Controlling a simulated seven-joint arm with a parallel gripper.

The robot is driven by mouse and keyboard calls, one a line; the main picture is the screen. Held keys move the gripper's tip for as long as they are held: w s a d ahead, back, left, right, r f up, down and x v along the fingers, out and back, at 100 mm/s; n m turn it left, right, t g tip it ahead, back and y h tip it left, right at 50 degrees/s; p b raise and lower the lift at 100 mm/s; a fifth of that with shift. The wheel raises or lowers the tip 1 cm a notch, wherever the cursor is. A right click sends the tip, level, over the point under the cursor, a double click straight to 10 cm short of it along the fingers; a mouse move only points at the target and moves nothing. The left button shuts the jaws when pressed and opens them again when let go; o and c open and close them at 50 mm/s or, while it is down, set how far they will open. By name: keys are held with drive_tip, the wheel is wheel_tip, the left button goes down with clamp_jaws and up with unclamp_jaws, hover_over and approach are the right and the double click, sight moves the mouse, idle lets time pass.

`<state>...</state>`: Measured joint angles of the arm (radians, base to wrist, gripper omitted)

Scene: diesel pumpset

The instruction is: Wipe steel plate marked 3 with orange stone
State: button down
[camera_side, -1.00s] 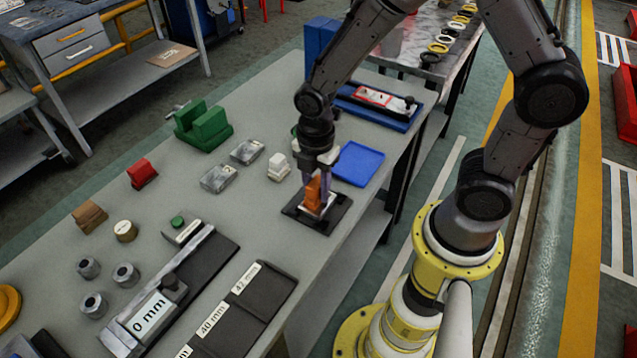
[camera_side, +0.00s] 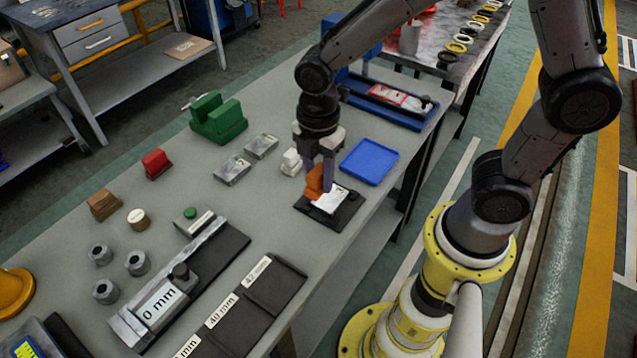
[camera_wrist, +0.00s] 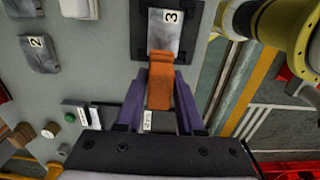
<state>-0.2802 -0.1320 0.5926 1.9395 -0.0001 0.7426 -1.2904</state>
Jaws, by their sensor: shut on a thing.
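The orange stone (camera_side: 315,182) is held upright between the fingers of my gripper (camera_side: 321,172), which is shut on it. In the wrist view the orange stone (camera_wrist: 160,82) sits between the purple fingers of my gripper (camera_wrist: 160,95). The steel plate marked 3 (camera_side: 331,200) lies on a black mat (camera_side: 346,214) near the table's edge. The wrist view shows the "3" on the plate (camera_wrist: 167,30). The stone's lower end is at the plate's near-left side; I cannot tell whether it touches.
A blue tray (camera_side: 370,161) lies right of the mat, and a white block (camera_side: 291,162) stands left of my gripper. Two other steel plates (camera_side: 233,170) lie further left, one marked 2 in the wrist view (camera_wrist: 40,52). A green vise-like block (camera_side: 218,119) stands behind them.

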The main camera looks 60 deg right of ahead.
drive_tip(key=shift+r, duration=1.2)
